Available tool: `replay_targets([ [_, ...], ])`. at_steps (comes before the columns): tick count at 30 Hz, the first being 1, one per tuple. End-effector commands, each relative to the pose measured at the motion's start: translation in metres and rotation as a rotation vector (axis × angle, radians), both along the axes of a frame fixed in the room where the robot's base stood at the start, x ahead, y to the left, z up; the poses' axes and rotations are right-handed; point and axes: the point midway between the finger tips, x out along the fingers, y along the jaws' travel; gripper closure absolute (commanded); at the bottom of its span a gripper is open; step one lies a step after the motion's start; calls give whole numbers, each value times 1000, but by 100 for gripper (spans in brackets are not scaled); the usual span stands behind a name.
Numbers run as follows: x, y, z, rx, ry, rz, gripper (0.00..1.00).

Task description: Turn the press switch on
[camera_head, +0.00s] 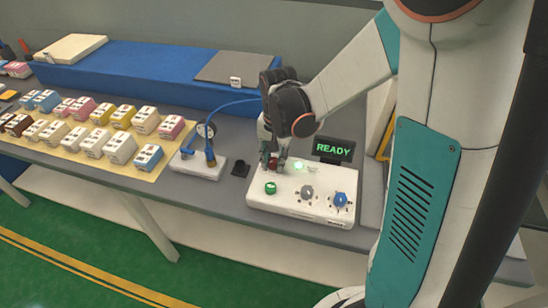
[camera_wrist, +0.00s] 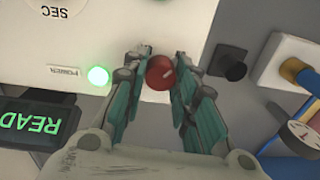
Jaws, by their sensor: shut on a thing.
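A white control panel (camera_head: 318,207) lies on the grey bench. A round red knob (camera_wrist: 160,73) with a pale mark sits at its edge; in the head view the knob (camera_head: 273,163) is partly hidden by my gripper. My gripper (camera_wrist: 158,60) points down over the panel and is shut on the red knob, one finger on each side. A green lamp (camera_wrist: 98,75) labelled POWER glows beside it and also shows in the head view (camera_head: 298,166). A black display (camera_head: 333,149) reads READY in green.
The panel also has a green button (camera_head: 270,188), a grey knob (camera_head: 307,192) and a blue knob (camera_head: 340,199). A white block with blue fittings and a gauge (camera_head: 198,165) stands left. Small boxes (camera_head: 120,149) fill a yellow mat; a blue mattress (camera_head: 140,73) lies behind.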

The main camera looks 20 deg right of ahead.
Motion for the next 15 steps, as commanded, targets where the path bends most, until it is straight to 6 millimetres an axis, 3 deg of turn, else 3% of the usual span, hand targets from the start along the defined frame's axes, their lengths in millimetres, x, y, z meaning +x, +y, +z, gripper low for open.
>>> replay_targets([
  [15, 0, 0, 0, 0, 0, -157, 98],
])
